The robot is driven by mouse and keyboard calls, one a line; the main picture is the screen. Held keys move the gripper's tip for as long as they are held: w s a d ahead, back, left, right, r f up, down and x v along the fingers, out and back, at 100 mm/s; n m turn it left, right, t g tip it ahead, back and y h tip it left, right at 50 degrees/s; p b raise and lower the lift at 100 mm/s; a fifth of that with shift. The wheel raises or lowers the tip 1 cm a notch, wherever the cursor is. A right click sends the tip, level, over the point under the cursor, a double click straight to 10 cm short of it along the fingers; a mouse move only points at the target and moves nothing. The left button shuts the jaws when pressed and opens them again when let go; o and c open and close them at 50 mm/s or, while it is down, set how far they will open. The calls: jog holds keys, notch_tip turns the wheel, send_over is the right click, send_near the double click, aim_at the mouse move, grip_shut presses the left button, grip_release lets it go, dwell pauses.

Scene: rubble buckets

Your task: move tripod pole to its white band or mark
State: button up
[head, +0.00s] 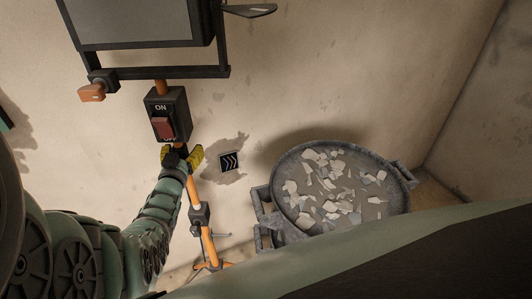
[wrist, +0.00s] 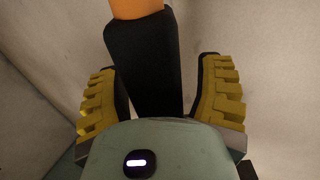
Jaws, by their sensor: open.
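The tripod pole (head: 195,192) is orange with black fittings and stands upright, its legs spread on the floor at the bottom of the head view. A black switch box (head: 166,114) marked ON with a red rocker sits on it. My gripper (head: 182,157) has yellow padded fingers and is at the pole just below the box. In the wrist view, a black sleeve with an orange section above it (wrist: 142,55) lies between my open fingers (wrist: 160,95), with gaps at both sides.
A dark panel in a black frame (head: 130,25) with an orange knob is on top of the pole. A grey bucket of pale rubble (head: 345,222) stands to the right. A small black sign with chevrons (head: 230,161) is behind, between pole and bucket.

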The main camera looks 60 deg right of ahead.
jog(key=shift+a, duration=0.1)
jog(key=shift+v, duration=1.3)
jog(key=v, duration=0.9)
jog(key=shift+s, duration=0.1)
jog(key=shift+a, duration=0.1)
